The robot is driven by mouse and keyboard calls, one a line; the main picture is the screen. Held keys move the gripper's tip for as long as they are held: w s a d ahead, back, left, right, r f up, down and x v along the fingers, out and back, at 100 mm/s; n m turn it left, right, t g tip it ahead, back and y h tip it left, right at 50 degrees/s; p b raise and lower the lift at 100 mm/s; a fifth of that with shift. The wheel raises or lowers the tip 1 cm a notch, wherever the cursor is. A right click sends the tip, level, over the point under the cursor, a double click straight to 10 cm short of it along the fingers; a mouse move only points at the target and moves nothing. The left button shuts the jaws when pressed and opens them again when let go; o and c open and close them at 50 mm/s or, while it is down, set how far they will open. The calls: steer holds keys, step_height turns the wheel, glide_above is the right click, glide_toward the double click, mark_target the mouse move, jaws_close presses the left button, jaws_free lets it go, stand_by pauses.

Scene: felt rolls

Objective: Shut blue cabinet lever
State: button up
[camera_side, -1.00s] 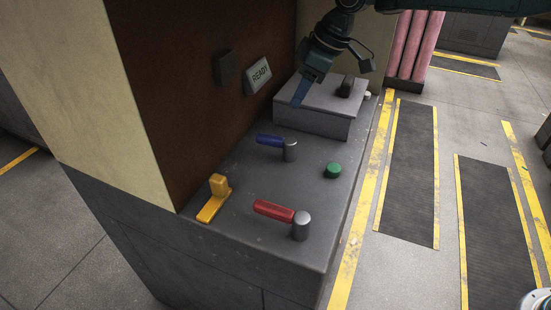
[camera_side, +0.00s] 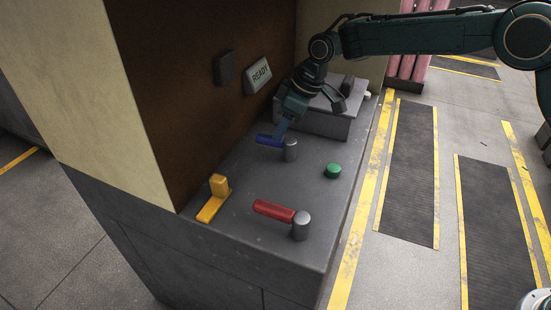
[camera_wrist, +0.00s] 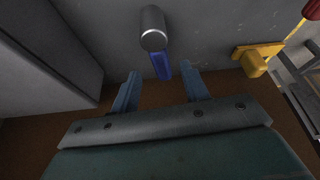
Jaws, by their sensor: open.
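The blue lever (camera_side: 266,140) points left from its grey cylindrical post (camera_side: 290,150) on the cabinet's grey top. In the wrist view the blue lever (camera_wrist: 161,66) lies just beyond the gap between the fingers, with the post (camera_wrist: 153,28) above it. My gripper (camera_side: 279,132) is open and low over the lever's bar, and its fingers hide part of the bar in the side view. In the wrist view my gripper (camera_wrist: 160,88) has two blue fingers spread apart with nothing held between them. I cannot tell whether a finger touches the lever.
A red lever (camera_side: 272,211) and a yellow handle (camera_side: 214,199) stand nearer the front edge. A green button (camera_side: 333,170) sits to the right. A grey raised box (camera_side: 318,122) is close behind my gripper.

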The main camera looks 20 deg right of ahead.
mark_target(276, 147)
steer(key=shift+x, duration=1.85)
jaws_close()
